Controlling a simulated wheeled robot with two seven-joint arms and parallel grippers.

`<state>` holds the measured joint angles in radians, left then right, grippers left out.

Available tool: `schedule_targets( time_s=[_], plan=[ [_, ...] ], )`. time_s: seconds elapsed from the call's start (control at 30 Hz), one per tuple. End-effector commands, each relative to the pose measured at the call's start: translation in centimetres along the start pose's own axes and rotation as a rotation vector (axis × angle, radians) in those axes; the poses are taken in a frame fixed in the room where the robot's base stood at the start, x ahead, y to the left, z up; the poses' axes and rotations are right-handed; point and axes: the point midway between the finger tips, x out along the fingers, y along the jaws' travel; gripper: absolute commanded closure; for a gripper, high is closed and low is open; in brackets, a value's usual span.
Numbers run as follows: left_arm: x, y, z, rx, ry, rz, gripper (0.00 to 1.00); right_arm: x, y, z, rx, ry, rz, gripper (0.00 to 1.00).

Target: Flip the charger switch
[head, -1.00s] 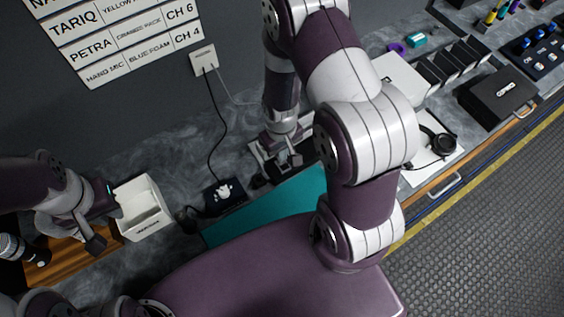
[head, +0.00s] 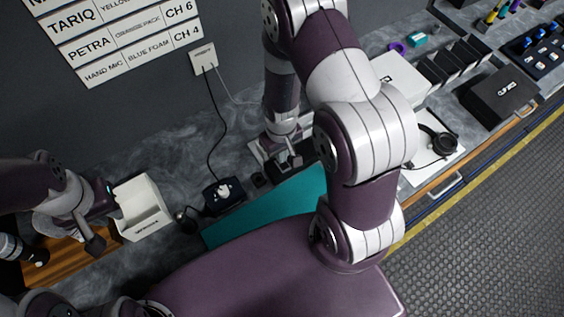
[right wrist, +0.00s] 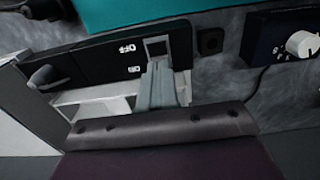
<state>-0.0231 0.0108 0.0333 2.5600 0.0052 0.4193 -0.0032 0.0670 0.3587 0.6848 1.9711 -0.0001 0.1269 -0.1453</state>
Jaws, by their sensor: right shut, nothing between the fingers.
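The charger shows in the right wrist view as a dark panel (right wrist: 100,62) with white markings and a grey-framed switch (right wrist: 157,46) at its right end. My right gripper (right wrist: 160,70) is shut and empty. Its fingertips are right at the lower edge of the switch; I cannot tell whether they touch. In the head view my right gripper (head: 286,160) is over the charger by the wall and hides most of it. My left gripper (head: 98,222) is by the white bin at the left; its finger opening is unclear.
A black box with a white knob (head: 223,194) stands left of the charger, with a cable to the wall plate (head: 203,57). A white bin (head: 142,205), a teal mat (head: 270,208) and headphones (head: 440,143) are on the counter. A small black block (right wrist: 210,41) sits beside the charger.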

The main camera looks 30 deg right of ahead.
Motion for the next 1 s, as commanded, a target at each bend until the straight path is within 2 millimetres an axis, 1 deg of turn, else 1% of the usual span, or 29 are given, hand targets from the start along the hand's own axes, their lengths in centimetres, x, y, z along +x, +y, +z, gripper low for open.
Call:
schedule_targets(
  time_s=[0.6, 0.67, 0.77, 1.0],
  plan=[
    [0.7, 0.0, 0.1, 0.000, 0.000, 0.000, 0.79, 1.0, 0.0, 0.0, 0.000, -0.001, 0.000, 1.00],
    [0.6, 0.0, 0.1, 0.000, 0.000, 0.000, 0.79, 0.9, 0.0, 0.0, 0.000, -0.001, 0.000, 1.00],
    [0.2, 0.0, 0.0, 0.000, 0.000, 0.000, 0.79, 0.4, 0.0, 0.0, 0.000, 0.000, 0.000, 1.00],
    [-2.4, 0.0, -0.3, 0.000, 0.000, 0.000, 0.79, -2.3, 0.0, 0.0, 0.000, 0.000, 0.000, 1.00]
  ],
)
